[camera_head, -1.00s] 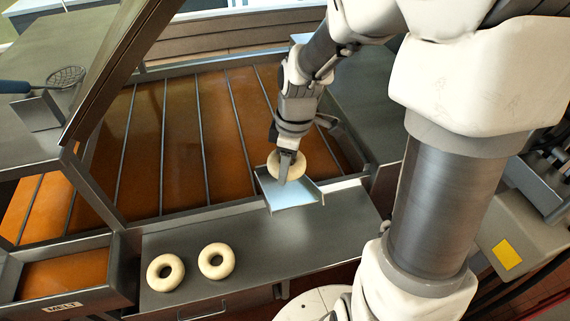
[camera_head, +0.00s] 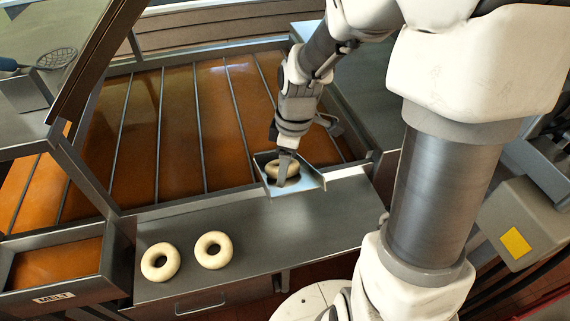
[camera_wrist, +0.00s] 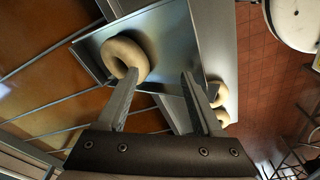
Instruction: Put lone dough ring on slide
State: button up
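A pale dough ring (camera_head: 273,168) lies on the small metal slide (camera_head: 311,182) at the edge of the amber glaze bed. In the wrist view the same ring (camera_wrist: 139,53) lies on the slide (camera_wrist: 172,42), near its left wall. My gripper (camera_head: 284,182) is low over the slide at the ring. In the wrist view my gripper's (camera_wrist: 160,77) fingers are spread. The left finger's tip is at the ring's hole, and the right finger stands clear of the ring. Whether the left finger touches the ring is hard to tell.
Two more rings, a left one (camera_head: 160,262) and a right one (camera_head: 212,250), lie side by side on the steel counter (camera_head: 260,235). A bin marked MELT (camera_head: 55,270) is at the left. A skimmer (camera_head: 55,55) lies at the upper left. The counter's middle is clear.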

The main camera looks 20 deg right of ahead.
dwell(0.3)
jog(key=r, duration=0.5)
jog(key=d+r, duration=0.1)
jog(key=r, duration=0.5)
jog(key=s+r, duration=0.1)
jog(key=r, duration=0.5)
jog(key=shift+d+r, duration=0.15)
jog(key=shift+d, duration=0.25)
dwell(0.4)
jog(key=s+m+t, duration=0.1)
jog(key=s+m, duration=0.3)
jog(key=s+f+m+t, duration=0.1)
jog(key=s+m+t, duration=0.1)
jog(key=s+m, duration=0.2)
jog(key=s+m+t+h+b, duration=0.1)
jog(key=s+m+t, duration=0.1)
jog(key=s+m, duration=0.2)
jog(key=shift+s+a+f+m, duration=0.3)
jog(key=shift+s+a+f, duration=0.05)
jog(key=shift+s, duration=0.05)
jog(key=c, duration=0.4)
jog(key=shift+o, duration=0.2)
jog(key=shift+a, duration=0.1)
jog(key=shift+a, duration=0.1)
